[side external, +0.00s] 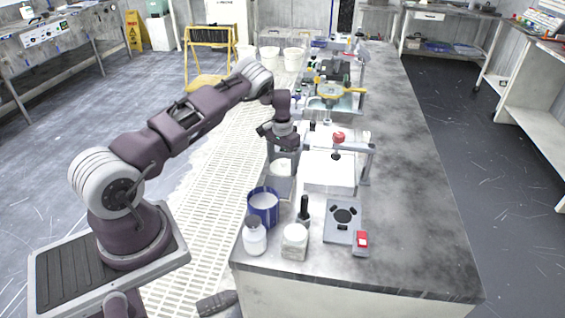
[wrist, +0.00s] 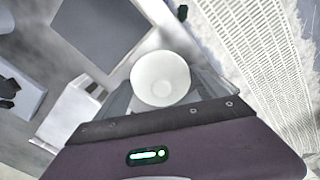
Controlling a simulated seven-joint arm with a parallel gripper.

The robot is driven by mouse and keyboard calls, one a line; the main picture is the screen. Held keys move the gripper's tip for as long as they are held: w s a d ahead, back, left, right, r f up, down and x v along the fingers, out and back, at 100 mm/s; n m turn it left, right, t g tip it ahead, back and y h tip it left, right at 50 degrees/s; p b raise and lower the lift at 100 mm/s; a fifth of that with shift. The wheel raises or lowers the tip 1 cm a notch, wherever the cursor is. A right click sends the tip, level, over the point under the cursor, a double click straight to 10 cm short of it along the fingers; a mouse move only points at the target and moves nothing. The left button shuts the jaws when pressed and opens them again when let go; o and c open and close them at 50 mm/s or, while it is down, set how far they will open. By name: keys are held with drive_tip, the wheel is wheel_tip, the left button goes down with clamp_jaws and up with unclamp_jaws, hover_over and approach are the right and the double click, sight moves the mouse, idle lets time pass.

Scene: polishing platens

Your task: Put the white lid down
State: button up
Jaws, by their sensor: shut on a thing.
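My gripper (side external: 283,155) is over the left edge of the bench, above a grey open-topped container (side external: 281,186). In the wrist view the gripper (wrist: 163,92) is shut on a round white lid (wrist: 160,76), with one grey finger on each side. The lid looks like a shallow white bowl from this angle. In the side view a white patch shows below the fingers, but I cannot tell whether it is the lid. Whether the lid touches anything below is also unclear.
Nearer the camera stand a blue tub (side external: 263,207), a white bottle (side external: 255,238), a clear jar (side external: 295,242), a black-handled tool (side external: 303,212), a scale (side external: 342,230) and a red device (side external: 361,241). The bench's right side (side external: 410,200) is clear.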

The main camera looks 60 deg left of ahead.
drive_tip(key=shift+f, duration=0.1)
drive_tip(key=o, duration=1.3)
drive_tip(key=shift+c, duration=0.2)
wheel_tip(320, 180, up, 12)
wheel_tip(320, 180, up, 12)
drive_tip(key=t, duration=0.1)
hover_over(282, 161)
drive_tip(key=d, duration=0.6)
drive_tip(key=s+d+r+t+h, duration=0.1)
drive_tip(key=s+d+r, duration=0.2)
drive_tip(key=d+r, duration=0.25)
drive_tip(key=s+d+r+t, duration=0.1)
drive_tip(key=s+d+r, duration=0.25)
drive_tip(key=r, duration=0.25)
drive_tip(key=s+d+r+m+t, duration=0.1)
drive_tip(key=s+d+r, duration=0.2)
drive_tip(key=s+d, duration=0.45)
drive_tip(key=s+d+r+m+t, duration=0.1)
drive_tip(key=s+d+r, duration=0.3)
drive_tip(key=s, duration=0.6)
drive_tip(key=s+d+f+m+y, duration=0.1)
drive_tip(key=s+f, duration=0.3)
drive_tip(key=s, duration=0.5)
drive_tip(key=shift+d+t, duration=0.3)
drive_tip(key=shift+d, duration=0.6)
